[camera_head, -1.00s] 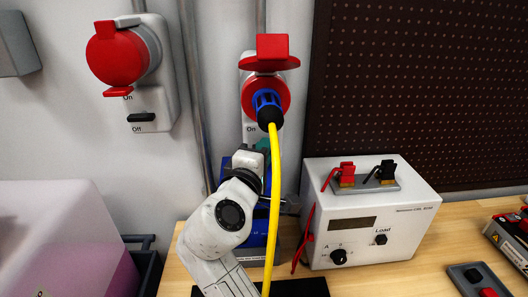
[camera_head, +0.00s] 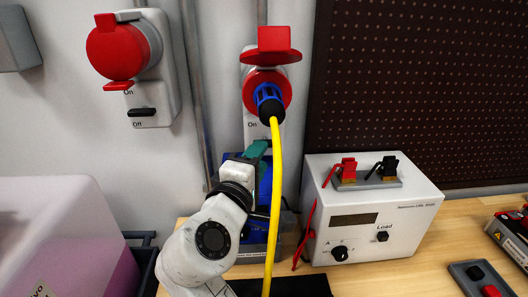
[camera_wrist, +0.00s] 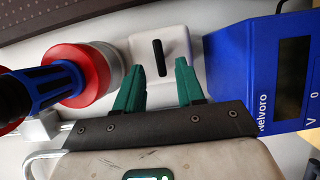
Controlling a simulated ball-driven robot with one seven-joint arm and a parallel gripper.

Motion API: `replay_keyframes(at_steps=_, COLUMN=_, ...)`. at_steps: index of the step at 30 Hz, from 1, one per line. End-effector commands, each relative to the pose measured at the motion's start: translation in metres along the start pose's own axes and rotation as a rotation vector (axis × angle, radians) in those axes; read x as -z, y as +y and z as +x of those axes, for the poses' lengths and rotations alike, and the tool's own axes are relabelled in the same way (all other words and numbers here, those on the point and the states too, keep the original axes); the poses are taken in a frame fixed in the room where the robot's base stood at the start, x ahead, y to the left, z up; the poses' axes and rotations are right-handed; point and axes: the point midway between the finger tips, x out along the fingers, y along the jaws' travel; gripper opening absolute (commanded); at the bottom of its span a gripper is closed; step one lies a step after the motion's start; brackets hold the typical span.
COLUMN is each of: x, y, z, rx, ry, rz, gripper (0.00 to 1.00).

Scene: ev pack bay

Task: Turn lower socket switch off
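The lower socket (camera_head: 267,88) is red with a raised lid, and a blue plug (camera_head: 268,97) on a yellow cable sits in it. An "On" label shows on its white box. Its black switch lever (camera_wrist: 159,57) shows in the wrist view on the white box end (camera_wrist: 172,40); in the head view my gripper hides it. My gripper (camera_wrist: 157,72) is open, with one green finger to each side of the lever in the picture. The fingers look apart from the lever; the exact depth gap is unclear. In the head view my gripper (camera_head: 257,150) is just below the socket.
A second red socket (camera_head: 118,52) with a black switch (camera_head: 141,112) is on the wall at upper left. A blue device (camera_wrist: 265,75) stands close to the fingers. The yellow cable (camera_head: 274,200) hangs in front of my arm. A white tester (camera_head: 375,220) stands to the right.

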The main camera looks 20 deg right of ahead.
Motion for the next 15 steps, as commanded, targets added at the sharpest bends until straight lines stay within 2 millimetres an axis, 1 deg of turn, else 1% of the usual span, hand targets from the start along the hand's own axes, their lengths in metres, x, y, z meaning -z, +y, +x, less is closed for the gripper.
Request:
replay_keyframes(at_steps=1, x=0.0, y=-0.002, z=-0.011, rx=0.0, ry=0.002, rz=0.0, gripper=0.38)
replay_keyframes(at_steps=3, x=0.001, y=-0.001, z=-0.024, rx=-0.001, ry=0.003, rz=0.0, gripper=0.38)
replay_keyframes(at_steps=7, x=0.0, y=-0.001, z=-0.043, rx=0.0, ry=0.001, rz=0.0, gripper=0.38)
replay_keyframes(at_steps=12, x=0.0, y=-0.001, z=-0.056, rx=0.001, ry=-0.001, rz=-0.001, gripper=0.38)
replay_keyframes(at_steps=15, x=-0.001, y=-0.001, z=-0.058, rx=0.001, ry=-0.001, rz=-0.001, gripper=0.38)
